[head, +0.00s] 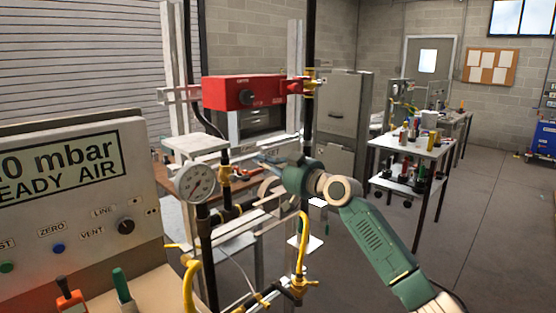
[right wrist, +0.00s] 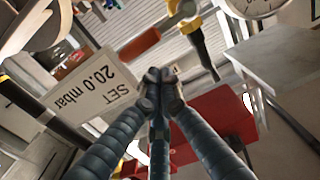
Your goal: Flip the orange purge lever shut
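The orange purge lever (right wrist: 140,45) shows in the right wrist view, above and left of my fingertips. It slants beside a yellow valve fitting (right wrist: 188,22). In the head view the yellow fitting (head: 225,174) sits on the pipe right of the gauge, and the lever there is too small to make out clearly. My right gripper (head: 264,163) is just right of that fitting. In the right wrist view its fingertips (right wrist: 160,82) are together with nothing seen between them, apart from the lever in the picture. My left gripper is not in view.
A pressure gauge (head: 194,182) stands left of the fitting. A red control box (head: 250,92) is above. Yellow-ended pipework (head: 302,245) rises below my right arm. A grey panel (head: 70,190) fills the left.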

